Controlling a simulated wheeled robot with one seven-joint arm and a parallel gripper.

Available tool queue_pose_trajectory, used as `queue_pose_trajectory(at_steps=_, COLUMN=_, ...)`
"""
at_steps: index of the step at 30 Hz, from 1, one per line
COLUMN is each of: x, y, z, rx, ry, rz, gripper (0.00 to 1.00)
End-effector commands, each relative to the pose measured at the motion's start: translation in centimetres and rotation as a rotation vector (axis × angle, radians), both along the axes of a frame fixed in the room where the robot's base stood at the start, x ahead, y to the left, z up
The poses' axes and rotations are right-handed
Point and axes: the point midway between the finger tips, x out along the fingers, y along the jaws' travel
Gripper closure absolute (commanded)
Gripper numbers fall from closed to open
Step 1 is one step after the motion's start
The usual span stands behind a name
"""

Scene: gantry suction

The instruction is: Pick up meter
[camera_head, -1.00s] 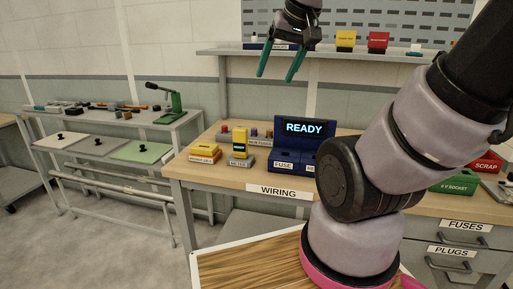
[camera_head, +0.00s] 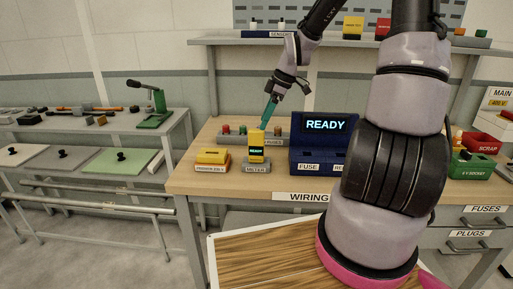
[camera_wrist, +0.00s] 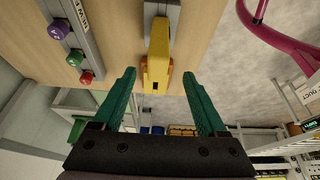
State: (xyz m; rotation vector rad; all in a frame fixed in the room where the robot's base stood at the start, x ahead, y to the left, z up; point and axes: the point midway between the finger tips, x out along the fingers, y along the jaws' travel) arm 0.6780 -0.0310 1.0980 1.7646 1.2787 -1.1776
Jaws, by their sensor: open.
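The meter (camera_head: 256,146) is a yellow upright block with a small lit screen. It stands in a grey holder labelled METER (camera_head: 257,167) on the wooden bench. In the wrist view the yellow meter (camera_wrist: 157,62) lies ahead of and between the two green fingers. My gripper (camera_head: 267,116) is just above and behind the meter in the head view, its fingers pointing down. In the wrist view my gripper (camera_wrist: 160,85) is open with nothing held. I cannot tell whether a finger touches the meter.
A blue READY console (camera_head: 324,140) stands right of the meter. A yellow and orange block (camera_head: 211,158) sits to its left. A grey rack of coloured plugs (camera_head: 240,133) lies behind it; its knobs show in the wrist view (camera_wrist: 74,59). A shelf (camera_head: 225,40) runs above the bench.

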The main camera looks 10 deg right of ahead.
Motion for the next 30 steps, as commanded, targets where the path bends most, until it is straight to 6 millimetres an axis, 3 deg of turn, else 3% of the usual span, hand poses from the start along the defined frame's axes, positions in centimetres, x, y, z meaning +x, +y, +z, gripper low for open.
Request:
queue_pose_trajectory(at_steps=6, x=0.4, y=1.5, z=-3.3, rx=0.002, ry=0.003, rz=0.008, gripper=0.25)
queue_pose_trajectory(at_steps=14, x=0.7, y=2.2, z=-5.2, rx=0.001, ry=0.002, rz=0.005, gripper=0.25)
queue_pose_trajectory(at_steps=21, x=1.4, y=3.6, z=-8.4, rx=0.001, ry=0.003, rz=0.006, gripper=0.25)
queue_pose_trajectory(at_steps=30, x=1.6, y=3.9, z=-9.3, rx=0.0, ry=0.0, rz=0.002, gripper=0.25)
